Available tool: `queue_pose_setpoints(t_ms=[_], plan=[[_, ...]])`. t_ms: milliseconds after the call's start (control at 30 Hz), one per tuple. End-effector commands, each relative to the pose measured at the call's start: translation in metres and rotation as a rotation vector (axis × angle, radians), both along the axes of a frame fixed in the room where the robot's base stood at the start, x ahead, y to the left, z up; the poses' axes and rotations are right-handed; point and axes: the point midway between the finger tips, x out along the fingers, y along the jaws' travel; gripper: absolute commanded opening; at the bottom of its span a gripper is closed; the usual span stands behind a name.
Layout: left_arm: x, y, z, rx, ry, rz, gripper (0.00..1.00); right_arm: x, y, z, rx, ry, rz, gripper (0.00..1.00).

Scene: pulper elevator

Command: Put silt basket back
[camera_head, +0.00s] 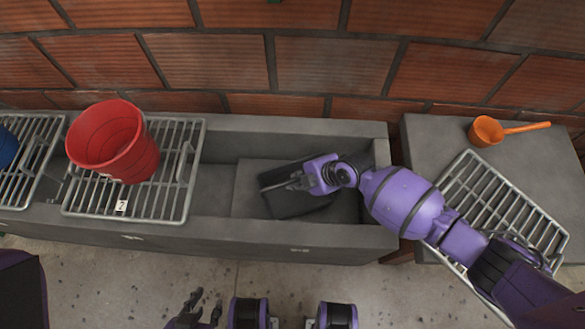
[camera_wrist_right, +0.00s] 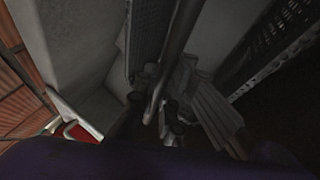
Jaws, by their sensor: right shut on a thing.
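The silt basket (camera_head: 290,207) is a dark box low inside the open part of the grey trough (camera_head: 345,247). In the right wrist view its dark perforated wall (camera_wrist_right: 280,45) and a thin metal handle bar (camera_wrist_right: 178,45) show. My right gripper (camera_head: 288,184) reaches down into the trough, over the basket, and is shut on the handle. It also shows in the right wrist view (camera_wrist_right: 165,112). The arm hides part of the basket, and I cannot tell whether its bottom touches the trough floor. My left gripper (camera_head: 203,305) is open and empty in front of the trough, over the floor.
A red bucket (camera_head: 112,143) stands on a metal grate (camera_head: 170,200) over the trough's left part. A blue bucket (camera_head: 6,147) is at the far left. An orange scoop (camera_head: 487,131) and a loose grate (camera_head: 500,205) lie on the right ledge (camera_head: 430,135). A brick wall (camera_head: 330,65) stands behind.

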Motion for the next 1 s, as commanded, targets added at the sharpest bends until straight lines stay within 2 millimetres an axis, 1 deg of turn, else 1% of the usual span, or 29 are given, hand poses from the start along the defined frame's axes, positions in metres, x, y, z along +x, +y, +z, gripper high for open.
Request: queue_pose_setpoints(t_ms=[33,100,167,433,567,667,1000], plan=[[0.001,0.0,-0.001,0.0,0.0,0.0,0.29,0.0,0.0,-0.001,-0.001,0.001,0.0,0.13],[0.002,0.0,0.0,0.0,-0.002,0.0,0.29,0.0,0.0,-0.001,-0.001,0.001,0.0,0.22],[0.002,0.0,0.0,0.0,-0.004,-0.001,0.29,0.0,0.0,-0.001,0.0,0.0,0.0,0.29],[0.002,0.001,0.0,0.001,-0.004,-0.003,0.29,0.0,0.0,0.0,0.0,0.0,0.0,0.29],[0.004,0.001,0.005,0.002,-0.008,-0.003,0.29,0.0,-0.001,0.006,0.0,-0.001,-0.001,0.29],[0.004,0.001,0.008,0.003,-0.011,-0.005,0.29,-0.003,-0.01,0.018,-0.002,-0.003,0.0,0.29],[0.007,0.0,0.022,0.005,-0.02,-0.012,0.29,-0.019,-0.047,0.078,-0.003,-0.003,0.001,0.29]])
